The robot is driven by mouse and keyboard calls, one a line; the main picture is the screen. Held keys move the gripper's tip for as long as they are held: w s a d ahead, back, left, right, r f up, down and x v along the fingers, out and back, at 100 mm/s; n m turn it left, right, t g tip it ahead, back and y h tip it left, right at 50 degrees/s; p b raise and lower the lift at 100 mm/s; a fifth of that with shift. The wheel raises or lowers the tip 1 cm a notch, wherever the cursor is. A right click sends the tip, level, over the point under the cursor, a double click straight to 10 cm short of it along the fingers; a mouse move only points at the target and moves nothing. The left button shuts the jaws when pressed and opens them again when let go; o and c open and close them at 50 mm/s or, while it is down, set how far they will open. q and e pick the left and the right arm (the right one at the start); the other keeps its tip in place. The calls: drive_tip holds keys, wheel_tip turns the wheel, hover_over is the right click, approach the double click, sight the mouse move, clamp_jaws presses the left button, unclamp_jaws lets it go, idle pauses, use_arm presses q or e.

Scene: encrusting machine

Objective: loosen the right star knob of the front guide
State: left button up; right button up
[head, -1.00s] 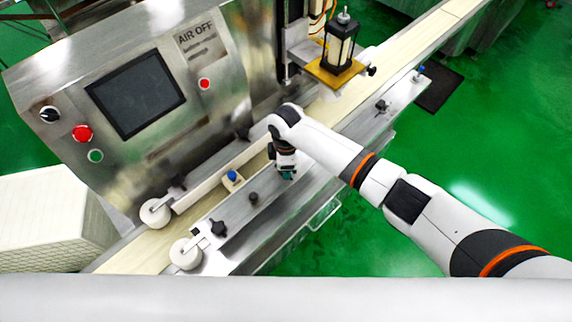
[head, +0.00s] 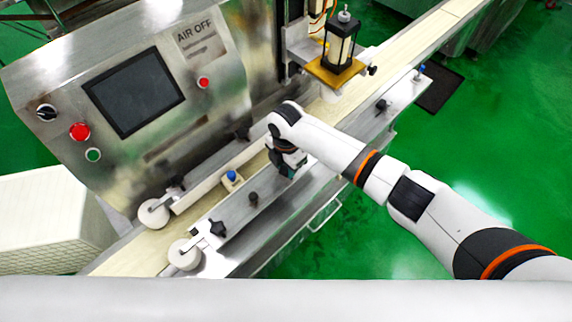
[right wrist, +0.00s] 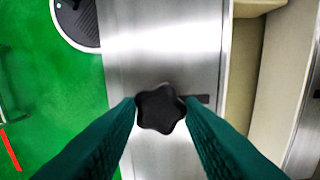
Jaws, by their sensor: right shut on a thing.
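A black star knob (right wrist: 160,108) shows in the right wrist view, above the flat metal of the front guide (right wrist: 165,50). My right gripper (right wrist: 161,110) has its two teal fingers on either side of the knob, shut on it. In the head view my right gripper (head: 289,170) points down at the front guide (head: 237,218) and hides the knob under it. Another star knob (head: 218,228) stands farther left on the front guide. My left gripper is not in view.
A pale conveyor belt (head: 150,252) runs behind the front guide. A machine panel with a dark screen (head: 134,92) stands behind. A yellow plate (head: 334,72) with a black-framed unit sits farther along. A dark star knob (head: 381,105) is up the rail. Green floor is clear in front.

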sight(286, 169)
idle(0.5)
drive_tip(key=o, duration=1)
drive_tip(key=shift+r+b, duration=1.45)
drive_tip(key=shift+r, duration=4.6)
drive_tip(key=shift+f, duration=0.1)
